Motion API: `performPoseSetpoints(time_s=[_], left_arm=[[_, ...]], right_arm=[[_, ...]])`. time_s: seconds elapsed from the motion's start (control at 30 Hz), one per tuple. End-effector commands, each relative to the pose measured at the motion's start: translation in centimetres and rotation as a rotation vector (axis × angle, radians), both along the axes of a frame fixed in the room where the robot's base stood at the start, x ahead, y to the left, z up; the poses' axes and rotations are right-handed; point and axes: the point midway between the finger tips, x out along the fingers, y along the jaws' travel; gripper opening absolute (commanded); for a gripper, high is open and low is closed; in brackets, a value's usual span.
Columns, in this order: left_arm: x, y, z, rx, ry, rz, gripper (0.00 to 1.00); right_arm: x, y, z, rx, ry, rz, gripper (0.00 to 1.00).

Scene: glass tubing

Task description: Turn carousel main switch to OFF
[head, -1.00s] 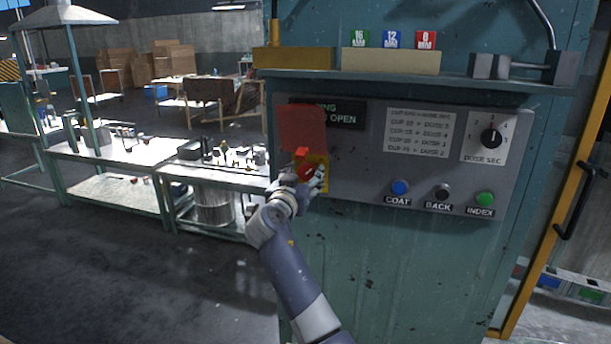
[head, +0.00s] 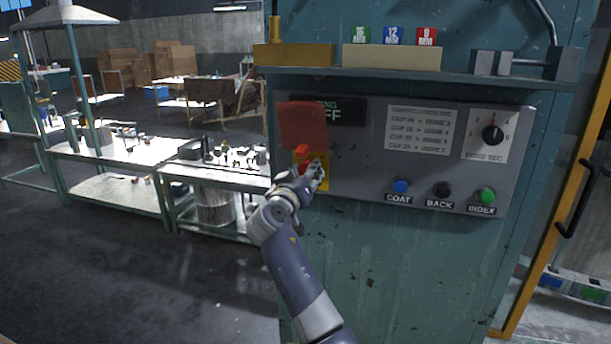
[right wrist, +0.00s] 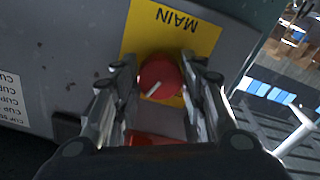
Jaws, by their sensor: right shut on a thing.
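The main switch is a round red knob (right wrist: 160,76) with a white pointer line, on a yellow plate (right wrist: 172,38) marked MAIN. In the right wrist view the pointer line lies at a slant. My right gripper (right wrist: 158,88) has its fingers on both sides of the knob and is shut on it. In the head view the right gripper (head: 313,173) covers most of the knob and part of the yellow plate (head: 324,183). My left gripper is not in view.
The grey panel (head: 360,175) also carries a blue COAT button (head: 401,186), a black BACK button (head: 442,189), a green INDEX button (head: 487,195) and a dose dial (head: 492,135). A shelf (head: 400,76) juts out above. Workbenches (head: 110,150) stand left.

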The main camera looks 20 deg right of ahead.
Motion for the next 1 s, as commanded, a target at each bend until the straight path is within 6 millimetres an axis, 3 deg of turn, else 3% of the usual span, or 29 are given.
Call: performPoseSetpoints(time_s=[0.47,1.0], left_arm=[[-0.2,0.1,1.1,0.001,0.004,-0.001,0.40],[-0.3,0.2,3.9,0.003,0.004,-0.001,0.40]], right_arm=[[0.0,-0.3,0.5,-0.381,0.251,-0.004,0.15],[-0.1,-0.3,0.8,-0.786,0.525,-0.006,0.15]])
